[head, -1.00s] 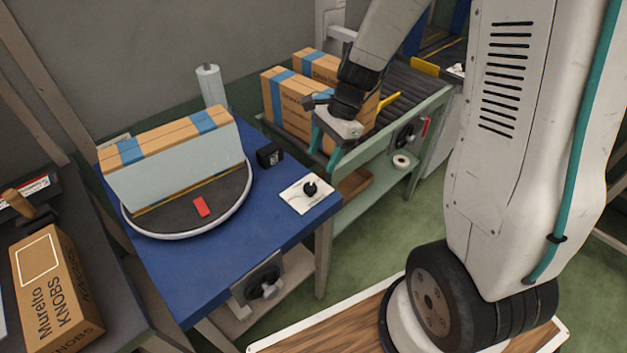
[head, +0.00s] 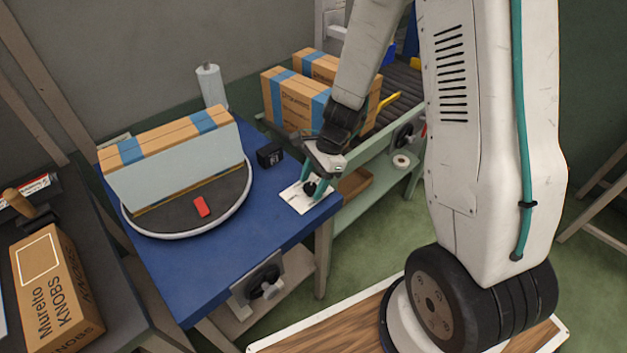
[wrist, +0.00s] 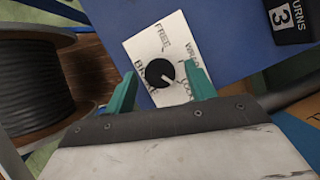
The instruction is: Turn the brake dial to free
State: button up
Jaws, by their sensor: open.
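The brake dial is a round black knob (wrist: 160,73) on a white plate (wrist: 143,45). The plate is marked FREE, LOCK and BRAKE, plus a partly hidden word that looks like WRAP. The knob's white mark points to the lower right in the wrist view, towards LOCK. In the head view the plate (head: 294,197) lies at the blue table's right corner. My gripper (head: 318,187) is over it, open, with teal fingers. In the wrist view the fingers of my gripper (wrist: 161,74) stand on either side of the knob; contact cannot be told.
A black counter box (head: 270,155) sits on the blue table (head: 200,285) behind the plate. A turntable (head: 236,205) with a red patch carries a large wrapped load at left. A roller conveyor with cartons (head: 284,100) stands behind my arm.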

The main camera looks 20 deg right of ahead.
jog(key=c, duration=1)
jog(key=shift+o, duration=0.2)
jog(key=n, duration=0.2)
jog(key=n+g, duration=0.2)
jog(key=n, duration=0.1)
jog(key=shift+w+n+h, duration=0.3)
jog(key=n, duration=0.2)
jog(key=n+g+h, duration=0.1)
jog(key=n, duration=0.1)
jog(key=shift+w+a+n, duration=0.1)
jog(key=shift+a+n, duration=0.1)
jog(key=shift+n, duration=0.1)
jog(key=n+g+h, duration=0.1)
jog(key=n, duration=0.2)
jog(key=shift+a+n, duration=0.15)
jog(key=shift+n, duration=0.15)
jog(key=n+h, duration=0.1)
jog(key=n, duration=0.2)
jog(key=shift+w+a+n+h, duration=0.1)
jog(key=shift+n+h, duration=0.2)
jog(key=shift+h, duration=0.1)
jog(key=n+h, duration=0.1)
jog(key=n, duration=0.2)
jog(key=n+h, duration=0.1)
jog(key=n, duration=0.2)
jog(key=shift+a, duration=0.2)
jog(key=shift+n+t, duration=0.3)
jog(key=shift+n, duration=0.1)
